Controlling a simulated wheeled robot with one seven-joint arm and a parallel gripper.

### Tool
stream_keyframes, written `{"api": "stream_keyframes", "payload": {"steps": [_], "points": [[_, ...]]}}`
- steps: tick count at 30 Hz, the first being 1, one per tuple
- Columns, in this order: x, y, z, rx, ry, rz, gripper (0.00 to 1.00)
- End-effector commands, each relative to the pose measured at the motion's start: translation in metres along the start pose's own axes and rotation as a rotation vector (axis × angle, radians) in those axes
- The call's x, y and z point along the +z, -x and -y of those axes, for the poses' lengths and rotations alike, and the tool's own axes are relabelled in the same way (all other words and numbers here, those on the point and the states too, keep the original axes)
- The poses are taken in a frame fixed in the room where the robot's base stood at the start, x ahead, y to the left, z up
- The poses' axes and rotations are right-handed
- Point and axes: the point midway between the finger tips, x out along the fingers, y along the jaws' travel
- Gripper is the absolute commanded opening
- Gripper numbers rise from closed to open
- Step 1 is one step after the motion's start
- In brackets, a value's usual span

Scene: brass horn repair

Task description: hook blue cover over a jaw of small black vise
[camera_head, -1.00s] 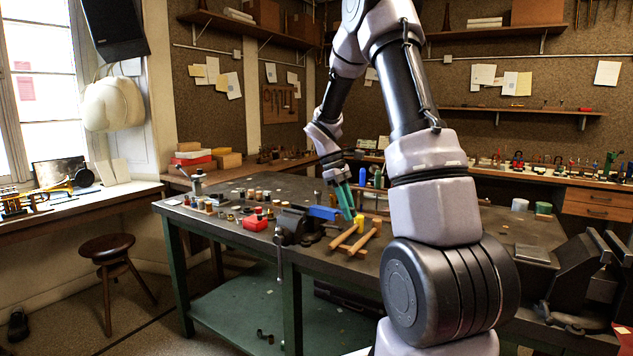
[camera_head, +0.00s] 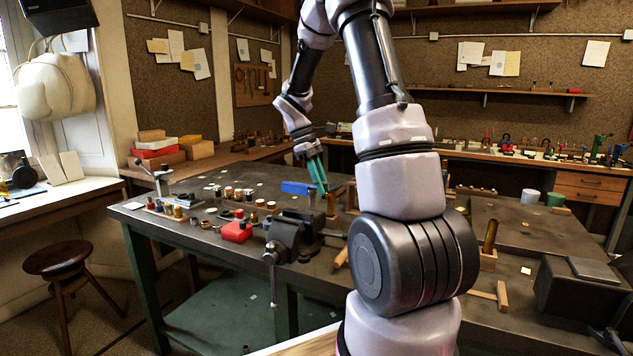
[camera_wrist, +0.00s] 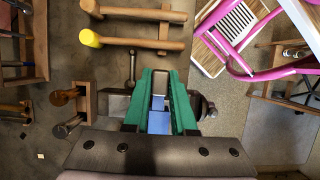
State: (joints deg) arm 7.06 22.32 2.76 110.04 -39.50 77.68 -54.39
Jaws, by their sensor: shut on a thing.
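The small black vise (camera_head: 288,238) stands at the front edge of the dark bench, with its handle hanging down. It shows in part beneath my fingers in the wrist view (camera_wrist: 117,103). The blue cover (camera_head: 299,187) appears above and behind the vise in the head view, apart from its jaws. My gripper (camera_head: 322,190) has green fingers pointing down and is shut on the cover. In the wrist view, part of the blue cover (camera_wrist: 158,121) shows between my fingers (camera_wrist: 160,76). Its grip and underside are mostly hidden.
A yellow-ended mallet (camera_wrist: 92,39) and another wooden handle lie near the vise in the wrist view. My arm hides the bench's middle right.

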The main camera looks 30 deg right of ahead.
Motion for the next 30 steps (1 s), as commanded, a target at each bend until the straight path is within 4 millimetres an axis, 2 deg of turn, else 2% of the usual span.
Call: {"api": "stream_keyframes", "payload": {"steps": [8,22,30], "points": [[0.001,-0.001,0.000,0.001,-0.002,0.001,0.00],[-0.013,-0.034,0.000,0.000,-0.001,0.002,0.00],[-0.017,-0.044,0.000,0.001,-0.002,0.001,0.00]]}}
